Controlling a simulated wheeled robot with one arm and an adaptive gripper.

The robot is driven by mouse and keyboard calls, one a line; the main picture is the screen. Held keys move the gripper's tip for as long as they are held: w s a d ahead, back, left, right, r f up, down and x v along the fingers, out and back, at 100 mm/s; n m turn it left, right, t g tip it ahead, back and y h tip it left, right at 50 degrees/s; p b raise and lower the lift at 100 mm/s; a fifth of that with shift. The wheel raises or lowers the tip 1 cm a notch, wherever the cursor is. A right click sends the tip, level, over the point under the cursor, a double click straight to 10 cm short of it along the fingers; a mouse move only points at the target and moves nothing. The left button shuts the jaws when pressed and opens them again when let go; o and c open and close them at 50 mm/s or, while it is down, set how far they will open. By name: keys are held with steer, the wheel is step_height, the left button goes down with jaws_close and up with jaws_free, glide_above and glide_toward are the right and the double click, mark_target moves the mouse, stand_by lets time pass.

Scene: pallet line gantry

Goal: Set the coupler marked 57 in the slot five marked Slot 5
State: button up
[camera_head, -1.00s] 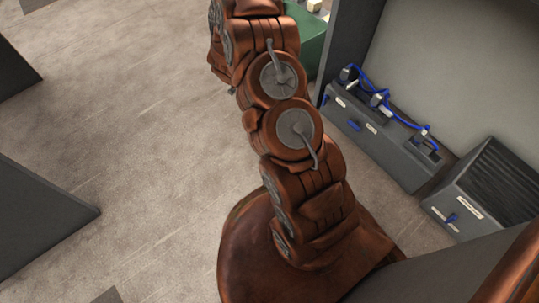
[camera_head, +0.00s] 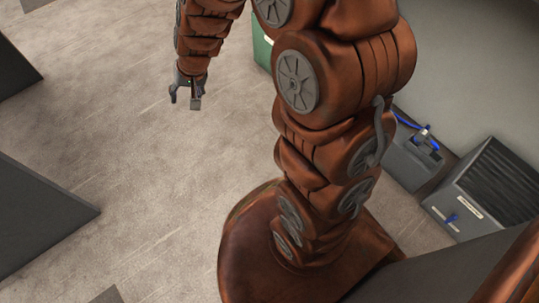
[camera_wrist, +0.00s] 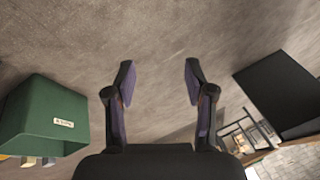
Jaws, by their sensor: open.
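My gripper (camera_head: 186,100) hangs over bare floor at the upper left of the head view. In the wrist view its two fingers (camera_wrist: 159,82) stand apart with nothing between them. A grey box (camera_head: 408,168) with a blue cable and a small grey connector (camera_head: 424,134) shows at the right of the head view. I cannot make out a coupler marked 57 or a Slot 5 label in either view.
A green box (camera_wrist: 45,112) with a white label stands left in the wrist view. A black panel (camera_wrist: 278,92) and a dark frame (camera_wrist: 245,135) are at right. A ribbed grey unit (camera_head: 480,190) stands right in the head view. Floor below my gripper is clear.

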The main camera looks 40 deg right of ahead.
steer(key=s+d+r+n+g+h, duration=0.1)
steer(key=s+d+r+n+g, duration=0.1)
steer(key=s, duration=1.4)
steer(key=s+d+r+n+g+h, duration=0.1)
steer(key=s+r+g, duration=0.4)
steer(key=s, duration=1)
steer(key=shift+s+d+r+n+h, duration=0.2)
steer(key=shift+s+d+n+h, duration=0.25)
steer(key=shift+n, duration=0.25)
steer(key=shift+r, duration=0.1)
step_height(320, 180, up, 42)
steer(key=t+p, duration=0.1)
steer(key=p, duration=3.9)
steer(key=shift+d+r, duration=0.15)
steer(key=shift+c, duration=0.3)
